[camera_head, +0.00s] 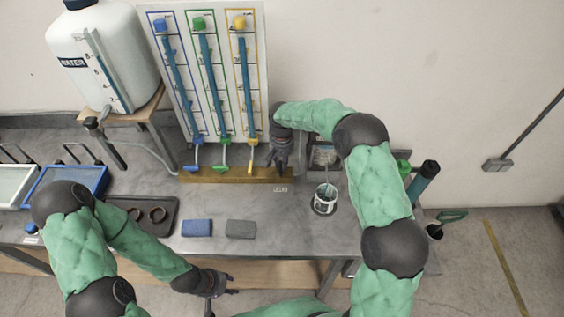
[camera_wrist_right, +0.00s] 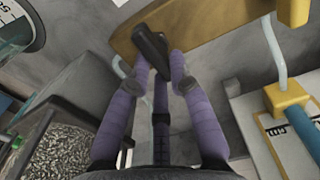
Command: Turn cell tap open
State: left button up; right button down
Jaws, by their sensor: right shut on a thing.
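The tap has a dark lever handle (camera_wrist_right: 152,50) in front of the wooden strip (camera_wrist_right: 195,22) in the right wrist view. My right gripper (camera_wrist_right: 158,80) is shut on this lever, with its purple fingers on both sides of it. In the head view my right gripper (camera_head: 278,160) is at the right end of the wooden strip (camera_head: 225,175) and hides the lever. A small white label (camera_head: 280,190) lies on the bench just below it. My left gripper (camera_head: 222,284) is open and empty at the bench's front edge.
A panel (camera_head: 213,20) with blue, green and yellow columns stands behind the strip. A metal cup (camera_head: 325,198) stands right of my right gripper. A blue block (camera_head: 196,228), a grey block (camera_head: 240,229) and a dark tray (camera_head: 165,225) lie in front. A white water tank (camera_head: 118,40) stands at left.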

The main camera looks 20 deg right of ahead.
jog(key=c, duration=1.1)
grip_release()
jog(key=shift+r, duration=0.1)
notch_tip(320, 180, up, 12)
jog(key=shift+f, duration=0.1)
